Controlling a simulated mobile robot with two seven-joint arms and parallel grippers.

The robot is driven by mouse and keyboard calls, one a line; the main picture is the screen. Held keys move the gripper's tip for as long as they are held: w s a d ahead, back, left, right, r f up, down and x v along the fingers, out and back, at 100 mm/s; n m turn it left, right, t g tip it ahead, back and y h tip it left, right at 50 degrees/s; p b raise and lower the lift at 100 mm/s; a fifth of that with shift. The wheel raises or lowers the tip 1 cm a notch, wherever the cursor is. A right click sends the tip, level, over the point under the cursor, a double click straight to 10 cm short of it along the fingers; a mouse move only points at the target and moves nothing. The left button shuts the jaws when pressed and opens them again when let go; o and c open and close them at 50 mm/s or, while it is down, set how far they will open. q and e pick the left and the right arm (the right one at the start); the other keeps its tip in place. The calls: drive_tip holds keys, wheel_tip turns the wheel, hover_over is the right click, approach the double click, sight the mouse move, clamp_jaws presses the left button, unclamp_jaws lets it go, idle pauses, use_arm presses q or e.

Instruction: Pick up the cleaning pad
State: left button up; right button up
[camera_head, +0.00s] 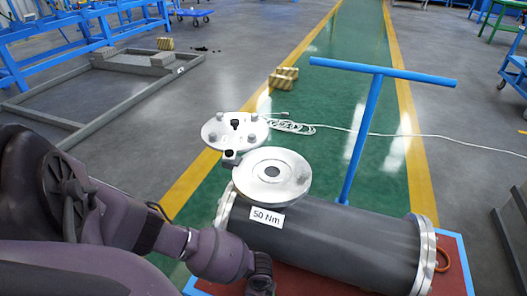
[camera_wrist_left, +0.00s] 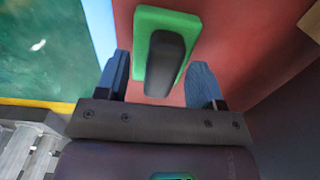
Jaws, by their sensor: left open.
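The cleaning pad (camera_wrist_left: 150,20) is a green block with a dark grey handle (camera_wrist_left: 164,64) on top, lying on a red surface in the left wrist view. My left gripper (camera_wrist_left: 160,63) is open, one finger on each side of the handle, with gaps visible on both sides. I cannot tell how far the fingertips are above the red surface. In the head view my left arm reaches down at the bottom centre, beside the dark cylinder, and the gripper (camera_head: 260,284) is partly cut off there. The pad is hidden in the head view. My right gripper is not in view.
A dark flanged cylinder (camera_head: 340,245) labelled 50 Nm lies on a red-topped cart (camera_head: 456,268) with a blue T-handle (camera_head: 362,132). Green floor lies beyond.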

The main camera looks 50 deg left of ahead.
use_arm(q)
drive_tip(key=shift+w+f, duration=0.1)
drive_tip(key=shift+f, duration=0.1)
drive_tip(key=shift+c, duration=0.3)
drive_tip(key=c, duration=1)
drive_tip(key=shift+r, duration=0.3)
drive_tip(key=r+p, duration=0.1)
drive_tip(key=r, duration=0.2)
drive_tip(key=r+p, duration=0.2)
drive_tip(key=r, duration=0.1)
drive_tip(key=w+r+p, duration=0.1)
drive_tip(key=r, duration=0.2)
drive_tip(key=shift+r, duration=0.1)
drive_tip(key=r+p, duration=0.1)
drive_tip(key=r, duration=0.2)
drive_tip(key=r+p, duration=0.2)
drive_tip(key=r, duration=0.1)
drive_tip(key=s+r+p, duration=0.1)
drive_tip(key=r, duration=0.3)
drive_tip(key=shift+r, duration=0.1)
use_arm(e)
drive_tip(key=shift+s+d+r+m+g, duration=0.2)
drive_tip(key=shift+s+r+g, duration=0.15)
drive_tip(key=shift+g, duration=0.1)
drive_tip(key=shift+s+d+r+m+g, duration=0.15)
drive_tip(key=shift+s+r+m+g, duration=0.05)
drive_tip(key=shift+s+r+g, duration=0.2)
